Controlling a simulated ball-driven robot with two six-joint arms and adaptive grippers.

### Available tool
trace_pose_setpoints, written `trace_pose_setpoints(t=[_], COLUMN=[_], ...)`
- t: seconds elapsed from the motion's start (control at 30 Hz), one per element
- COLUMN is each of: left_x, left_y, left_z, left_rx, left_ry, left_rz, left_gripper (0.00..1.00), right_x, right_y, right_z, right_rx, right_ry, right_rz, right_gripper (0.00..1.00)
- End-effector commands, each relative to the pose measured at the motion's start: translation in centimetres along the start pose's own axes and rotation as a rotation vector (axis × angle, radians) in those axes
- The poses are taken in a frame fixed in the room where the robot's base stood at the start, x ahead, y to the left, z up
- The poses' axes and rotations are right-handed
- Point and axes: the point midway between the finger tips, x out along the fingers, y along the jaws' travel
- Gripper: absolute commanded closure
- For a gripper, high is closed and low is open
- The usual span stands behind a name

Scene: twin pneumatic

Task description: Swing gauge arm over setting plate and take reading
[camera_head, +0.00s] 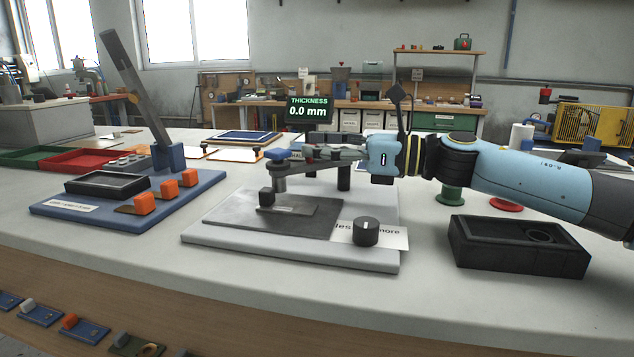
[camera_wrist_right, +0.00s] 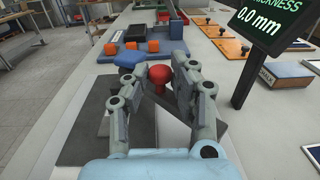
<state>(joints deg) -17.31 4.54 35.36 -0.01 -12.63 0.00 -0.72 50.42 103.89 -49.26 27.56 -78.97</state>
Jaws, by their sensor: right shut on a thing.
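My right gripper (camera_head: 300,153) reaches in from the right over the gauge stand. In the right wrist view its two fingers (camera_wrist_right: 158,84) are closed around a red knob (camera_wrist_right: 158,74). The gauge arm's blue end (camera_head: 277,154) shows just left of the fingers, with a grey cylindrical probe (camera_head: 280,180) hanging below it. The thickness display (camera_head: 307,110) reads 0.0 mm. My left gripper is not in view.
The stand's grey base (camera_head: 300,253) carries a black knob (camera_head: 366,231) and a printed label. A blue fixture (camera_head: 110,205) with orange blocks and a tilted bar stands left. A black open box (camera_head: 515,247) sits right. The table's front is clear.

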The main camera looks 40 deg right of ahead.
Motion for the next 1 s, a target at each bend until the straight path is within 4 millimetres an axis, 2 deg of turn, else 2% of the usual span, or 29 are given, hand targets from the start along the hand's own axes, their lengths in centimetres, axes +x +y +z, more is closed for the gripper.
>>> trace_pose_setpoints(t=[0.03,0.23,0.87,0.9,1.0], left_x=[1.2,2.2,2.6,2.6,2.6], left_y=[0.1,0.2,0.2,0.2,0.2], left_z=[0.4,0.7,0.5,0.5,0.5], left_rx=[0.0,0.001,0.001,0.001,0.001], left_ry=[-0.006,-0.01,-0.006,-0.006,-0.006], left_rz=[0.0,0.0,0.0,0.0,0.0], left_gripper=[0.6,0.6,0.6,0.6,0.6], right_x=[-0.2,-0.6,-0.8,-0.8,-0.8], right_y=[0.0,0.2,0.3,0.3,0.3], right_z=[-0.8,-0.4,0.0,0.0,0.0], right_rx=[-0.001,0.001,0.0,0.0,0.0], right_ry=[0.007,0.006,0.001,0.001,0.001], right_rz=[0.025,0.104,0.145,0.145,0.145], right_gripper=[1.0,1.0,1.0,0.71,0.58])
